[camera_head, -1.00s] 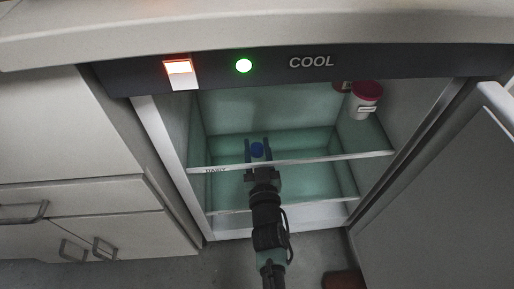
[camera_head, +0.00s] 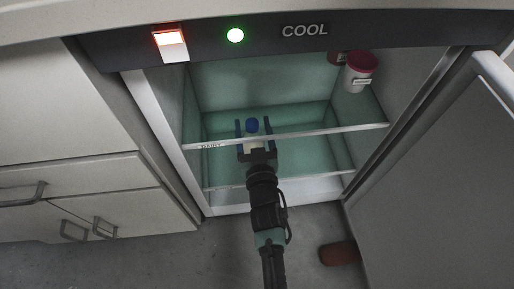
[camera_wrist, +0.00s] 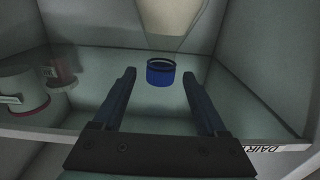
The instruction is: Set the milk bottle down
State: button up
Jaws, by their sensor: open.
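The milk bottle (camera_head: 252,139) has a pale body and a blue cap (camera_head: 252,125). It stands upright inside the open fridge, behind the front edge of the shelf (camera_head: 312,132) labelled DAIRY. My gripper (camera_head: 253,123) reaches in from the front, its fingers open on either side of the bottle. In the wrist view, which is upside down, the blue cap (camera_wrist: 160,73) lies between and beyond the two fingers, with a clear gap to each. The bottle's pale body (camera_wrist: 172,25) runs up out of that picture. Its base contact is hidden.
The fridge door (camera_head: 440,165) is open at the right. Cabinets with drawers (camera_head: 85,190) are at the left. A reddish-brown object (camera_head: 340,253) lies on the floor.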

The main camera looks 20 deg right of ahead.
jog(key=p+v, duration=0.2)
jog(key=v, duration=0.8)
jog(key=shift+s, duration=0.25)
jog(key=shift+s, duration=0.1)
